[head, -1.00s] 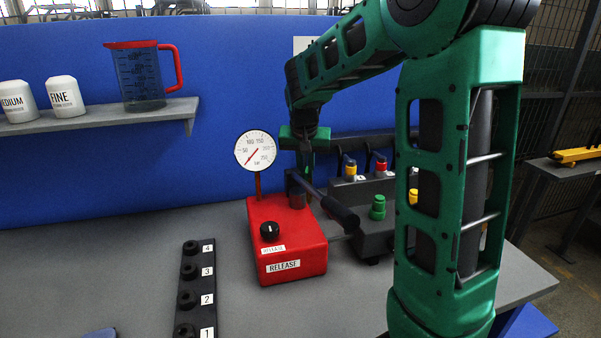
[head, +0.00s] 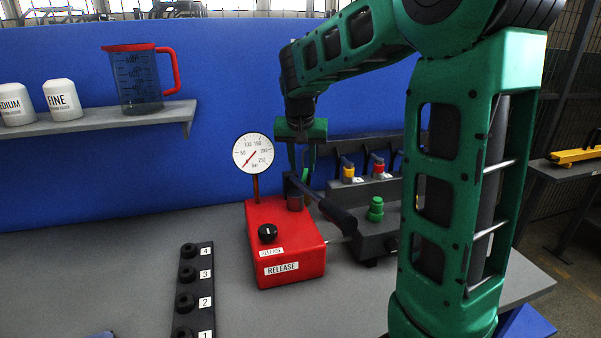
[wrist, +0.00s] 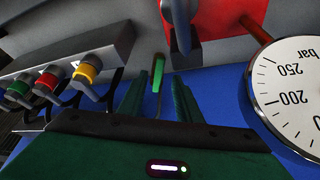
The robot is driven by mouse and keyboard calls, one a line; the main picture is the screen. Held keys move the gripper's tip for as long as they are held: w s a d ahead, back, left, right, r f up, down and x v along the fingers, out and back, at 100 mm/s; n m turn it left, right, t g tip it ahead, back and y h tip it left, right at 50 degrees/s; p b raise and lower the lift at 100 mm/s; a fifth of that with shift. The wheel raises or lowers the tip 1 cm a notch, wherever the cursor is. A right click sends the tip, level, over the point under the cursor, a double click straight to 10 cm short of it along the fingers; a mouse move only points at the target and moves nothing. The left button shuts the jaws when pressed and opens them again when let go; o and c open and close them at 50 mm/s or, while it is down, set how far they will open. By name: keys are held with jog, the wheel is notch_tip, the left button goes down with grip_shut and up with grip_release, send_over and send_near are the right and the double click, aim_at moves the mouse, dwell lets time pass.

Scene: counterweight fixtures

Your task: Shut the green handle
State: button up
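A slim green handle (wrist: 158,74) on a thin grey stem shows in the wrist view against the blue panel. In the head view a bit of green (head: 306,175) shows at my fingers, behind the red pump; it looks like the same handle. My gripper (head: 300,174) points down there. In the wrist view my gripper (wrist: 159,80) is open, with one finger on each side of the handle and visible gaps; contact is not seen. Another green-topped valve (wrist: 18,88) stands in the row with red (wrist: 47,80) and yellow (wrist: 87,69) ones.
The red pump (head: 284,244) with its gauge (head: 253,153) and black lever (head: 337,213) stands close in front of my gripper. A grey box with a green knob (head: 376,209) is to the right. A numbered peg strip (head: 194,291) lies front left.

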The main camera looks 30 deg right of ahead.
jog(key=v, duration=0.7)
